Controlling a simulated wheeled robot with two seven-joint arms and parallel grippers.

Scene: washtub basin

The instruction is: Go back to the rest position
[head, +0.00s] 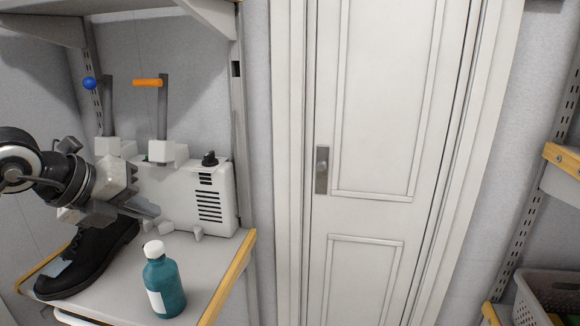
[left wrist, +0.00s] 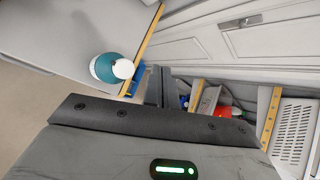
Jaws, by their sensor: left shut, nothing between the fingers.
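My left gripper (head: 145,208) is in the left of the head view, above the shelf, in front of the white machine and pointing right. Its fingers are shut with nothing between them; they also show in the left wrist view (left wrist: 160,87). My right gripper is in neither view.
A teal bottle with a white cap (head: 165,284) stands upright on the grey shelf (head: 205,258), apart from my gripper. A black shoe (head: 95,258) lies below my left wrist. The white machine with levers (head: 208,195) stands behind. A closed door (head: 375,130) is at centre, and a basket (head: 545,295) is at lower right.

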